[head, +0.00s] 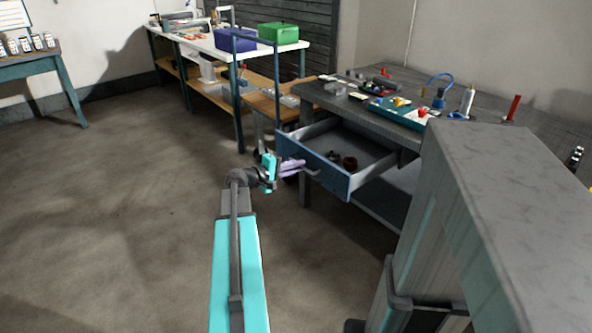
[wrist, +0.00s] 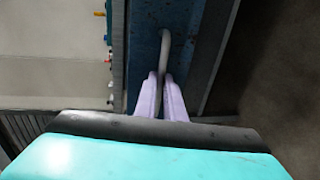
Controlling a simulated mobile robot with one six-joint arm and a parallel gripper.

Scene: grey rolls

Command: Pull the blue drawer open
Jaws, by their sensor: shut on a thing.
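The blue drawer (head: 327,172) stands pulled out from the grey workbench in the head view, with its inside showing. Dark and brown round parts lie in it. Its front also shows in the wrist view (wrist: 178,18). A grey bar handle (wrist: 165,48) sticks out from that front. My gripper (head: 298,168) is at the left part of the drawer front. In the wrist view its pale lilac fingers (wrist: 161,92) are shut on the handle.
The grey workbench (head: 460,140) carries a teal tray (head: 392,112), bottles and tools. A shelf table with a blue bin (head: 237,40) and a green bin (head: 278,33) stands behind. The floor (head: 110,210) to the left is clear.

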